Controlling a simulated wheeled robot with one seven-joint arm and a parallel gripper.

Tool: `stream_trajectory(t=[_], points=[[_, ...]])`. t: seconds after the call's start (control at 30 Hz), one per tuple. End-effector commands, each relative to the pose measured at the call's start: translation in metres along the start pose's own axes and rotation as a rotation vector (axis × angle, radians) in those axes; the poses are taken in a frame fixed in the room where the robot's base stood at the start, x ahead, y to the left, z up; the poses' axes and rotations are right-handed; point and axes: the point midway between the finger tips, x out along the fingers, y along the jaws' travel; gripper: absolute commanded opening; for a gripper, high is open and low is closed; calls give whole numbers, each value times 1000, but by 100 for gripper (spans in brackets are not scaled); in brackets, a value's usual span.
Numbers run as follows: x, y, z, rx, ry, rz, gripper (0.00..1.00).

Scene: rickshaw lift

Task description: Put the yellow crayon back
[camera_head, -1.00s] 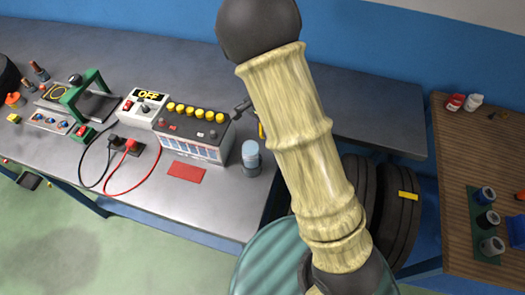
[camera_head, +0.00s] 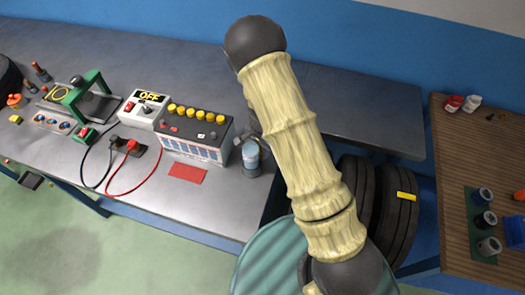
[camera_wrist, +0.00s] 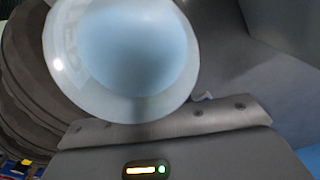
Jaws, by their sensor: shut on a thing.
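My gripper (camera_head: 253,141), mostly behind my arm in the head view, is at a short grey cylinder with a pale blue top (camera_head: 250,158). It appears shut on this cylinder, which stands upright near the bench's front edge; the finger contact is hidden. In the wrist view the round pale blue top (camera_wrist: 135,45) fills the upper left, close against the gripper.
A battery with yellow caps (camera_head: 195,132) stands left of the cylinder, with a red card (camera_head: 187,173) in front. A switch box reading OFF (camera_head: 143,108) and cables are further left. A teal drum (camera_head: 265,260) stands below my arm. A wooden table (camera_head: 460,150) is at right.

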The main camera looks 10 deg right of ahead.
Motion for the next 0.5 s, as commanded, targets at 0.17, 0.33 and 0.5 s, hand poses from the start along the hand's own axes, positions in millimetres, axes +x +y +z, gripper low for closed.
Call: stream_trajectory(t=[0.17,0.33,0.5], points=[[16,0,0,1,1,-1,0],[16,0,0,1,1,-1,0],[20,0,0,1,1,-1,0]])
